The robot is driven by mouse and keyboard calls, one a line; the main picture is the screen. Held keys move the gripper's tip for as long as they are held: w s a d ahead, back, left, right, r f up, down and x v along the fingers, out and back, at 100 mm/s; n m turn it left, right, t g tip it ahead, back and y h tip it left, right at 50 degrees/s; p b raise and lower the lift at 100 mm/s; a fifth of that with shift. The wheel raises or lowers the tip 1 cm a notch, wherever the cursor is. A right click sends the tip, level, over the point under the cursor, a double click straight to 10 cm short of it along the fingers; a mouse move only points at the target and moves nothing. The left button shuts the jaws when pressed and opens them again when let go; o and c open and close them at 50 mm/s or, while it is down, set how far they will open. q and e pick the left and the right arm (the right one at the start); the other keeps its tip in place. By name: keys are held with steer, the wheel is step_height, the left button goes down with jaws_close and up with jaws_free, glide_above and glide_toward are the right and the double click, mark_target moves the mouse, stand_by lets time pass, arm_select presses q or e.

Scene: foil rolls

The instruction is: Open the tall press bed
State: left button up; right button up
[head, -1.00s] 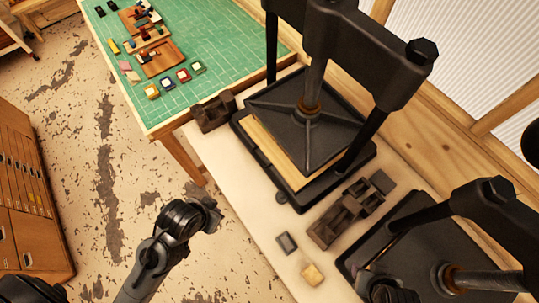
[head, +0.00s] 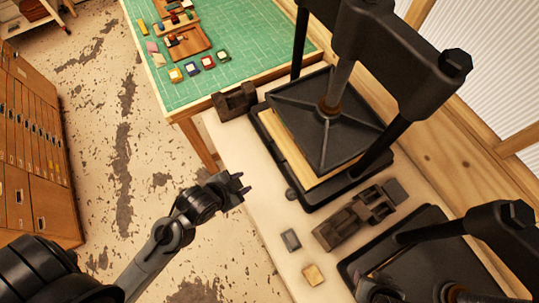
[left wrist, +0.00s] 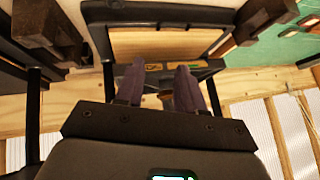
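The tall press (head: 385,45) is black and stands at the back of the pale bench, with a screw and a ribbed square platen (head: 325,118). Its bed (head: 292,150) is a pale wooden board in a black frame under the platen, with a small round knob (head: 291,194) at the front edge. The bed board also shows in the left wrist view (left wrist: 165,42). My left gripper (head: 241,187) is open and empty, in front of the bed's front edge and apart from it. Its two spread fingers (left wrist: 161,80) point toward the press front. My right gripper is not seen.
A second black press (head: 420,255) stands at the lower right. A dark metal rack (head: 358,215), a grey block (head: 290,240) and a yellow block (head: 313,274) lie on the bench. A dark block (head: 235,102) sits left of the tall press. Open floor lies left.

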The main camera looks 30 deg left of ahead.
arm_select(q)
steer(key=w+d+f+m+t+h+b, duration=0.1)
steer(key=w+f+m+t+h+b, duration=0.5)
steer(key=f+m, duration=0.55)
steer(key=w+a+f+m+h+b, duration=0.1)
steer(key=w+a+f+m+b, duration=0.4)
steer(key=a+f+b, duration=0.4)
steer(key=shift+m+g, duration=0.3)
steer(key=shift+m, duration=0.25)
steer(key=p+x, duration=0.1)
steer(key=x, duration=0.8)
steer(key=shift+w+p, duration=0.3)
steer(key=shift+x, duration=0.85)
jaws_close()
